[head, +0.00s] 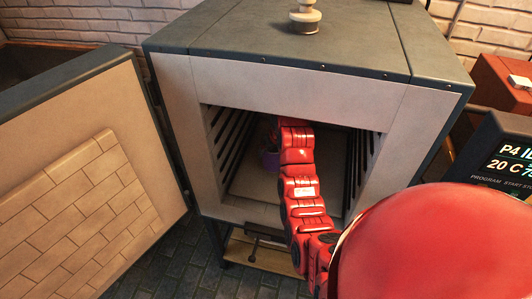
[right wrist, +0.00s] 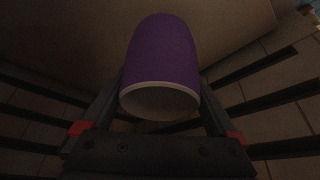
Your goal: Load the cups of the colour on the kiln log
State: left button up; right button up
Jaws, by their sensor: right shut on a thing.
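The kiln (head: 380,85) stands open in the head view, its front opening facing me. My right arm reaches into the chamber, and my right gripper (head: 275,132) is mostly hidden there in shadow. Whether the cup touches the kiln shelf (head: 252,190) cannot be told. My left gripper and the kiln log are not in view.
The brick-lined kiln door (head: 75,190) is swung open to the left. Slotted walls flank the chamber closely. A controller (head: 508,160) with a lit display stands at the right. A red box (head: 498,85) is behind it. A pale knob-like piece (head: 305,16) sits on the kiln top.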

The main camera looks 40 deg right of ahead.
jog(key=w+f+p, duration=0.2)
jog(key=w+f, duration=0.1)
jog(key=shift+w+a+f, duration=0.15)
jog(key=shift+a+f, duration=0.05)
jog(key=shift+a, duration=0.15)
jog(key=shift+f, duration=0.35)
jog(key=o, duration=1.5)
jog(key=shift+r, duration=0.1)
